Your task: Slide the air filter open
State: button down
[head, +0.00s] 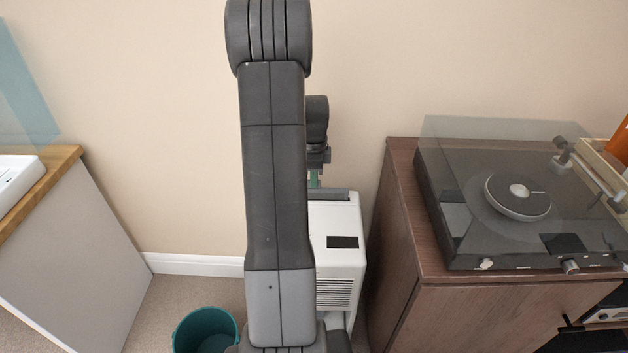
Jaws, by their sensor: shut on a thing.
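A white air unit (336,222) stands on the floor by the wall, with a dark panel on top and a slatted grille on its front. A grey strip (335,195) runs along its top back edge, seemingly part of the air filter. My gripper (314,180) points down at this back edge, shut on the air filter. My arm crosses in front and hides the unit's left part, most of the gripper and the held spot. How far the filter is out cannot be told.
A brown cabinet (400,230) with a turntable (510,200) stands close on the unit's right. A teal bin (205,330) is on the floor at lower left. A white counter with a wooden top (62,165) stands at far left. The wall is close behind the unit.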

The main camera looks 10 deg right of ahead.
notch_tip(320, 180, up, 14)
jog(key=p, duration=0.8)
jog(key=shift+r+p, duration=0.2)
jog(key=shift+p, duration=0.15)
jog(key=c, duration=1.6)
grip_release()
jog(key=shift+o, duration=0.2)
notch_tip(320, 180, up, 14)
jog(key=p, duration=0.1)
jog(key=shift+f, duration=0.15)
notch_tip(320, 180, down, 15)
jog(key=b, duration=0.1)
jog(key=shift+b, duration=0.4)
